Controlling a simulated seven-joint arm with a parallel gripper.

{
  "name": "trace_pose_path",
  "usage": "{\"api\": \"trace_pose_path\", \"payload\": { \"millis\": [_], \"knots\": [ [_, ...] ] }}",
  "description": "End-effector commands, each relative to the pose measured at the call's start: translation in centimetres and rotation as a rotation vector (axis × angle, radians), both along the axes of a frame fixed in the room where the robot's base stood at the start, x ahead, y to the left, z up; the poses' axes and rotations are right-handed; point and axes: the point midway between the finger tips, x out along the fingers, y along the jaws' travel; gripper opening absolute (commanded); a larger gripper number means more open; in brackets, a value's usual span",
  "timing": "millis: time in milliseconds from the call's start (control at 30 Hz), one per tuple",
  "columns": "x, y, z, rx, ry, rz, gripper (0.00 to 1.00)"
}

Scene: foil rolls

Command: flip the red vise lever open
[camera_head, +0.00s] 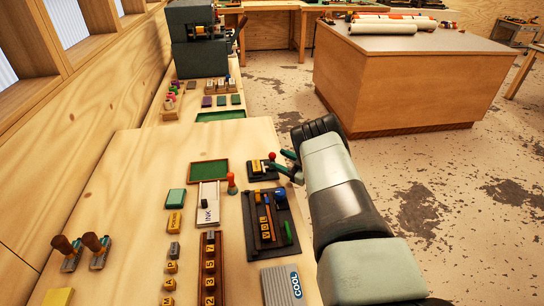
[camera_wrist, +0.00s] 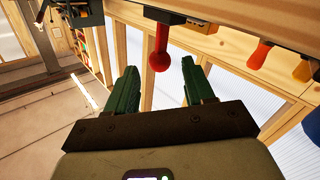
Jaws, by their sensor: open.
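The red lever (camera_head: 272,156) shows as a small red ball knob beside a small dark block with a yellow plate (camera_head: 257,167) on the bench. In the wrist view the red lever (camera_wrist: 160,47) is a red rod with a round end, coming from a black base. My gripper (camera_head: 279,160) is over the right edge of the bench, right by the lever. Its green fingers (camera_wrist: 157,75) are apart and empty. The knob appears in line with the gap between the fingertips; whether a finger touches it I cannot tell.
A dark tray with type (camera_head: 251,230) lies just nearer on the bench. A red-handled stamp (camera_head: 231,184) and a green-lined tray (camera_head: 208,172) stand to the left. A wooden island table (camera_head: 400,95) with foil rolls (camera_head: 383,29) is across the floor.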

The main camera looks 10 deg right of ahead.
Motion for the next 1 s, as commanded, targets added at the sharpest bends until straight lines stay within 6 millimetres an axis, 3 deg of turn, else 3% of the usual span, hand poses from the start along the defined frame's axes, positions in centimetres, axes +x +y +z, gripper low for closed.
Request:
{"api": "trace_pose_path", "payload": {
  "millis": [100, 300, 667, 1000],
  "knots": [
    [1.5, 1.6, 0.0, 0.000, 0.000, 0.002, 0.53],
    [3.0, 2.9, 0.0, 0.000, 0.000, 0.000, 0.53],
    [3.3, 3.2, 0.0, 0.000, 0.002, -0.002, 0.51],
    [3.3, 3.2, 0.0, 0.000, 0.002, -0.002, 0.00]
  ]
}}
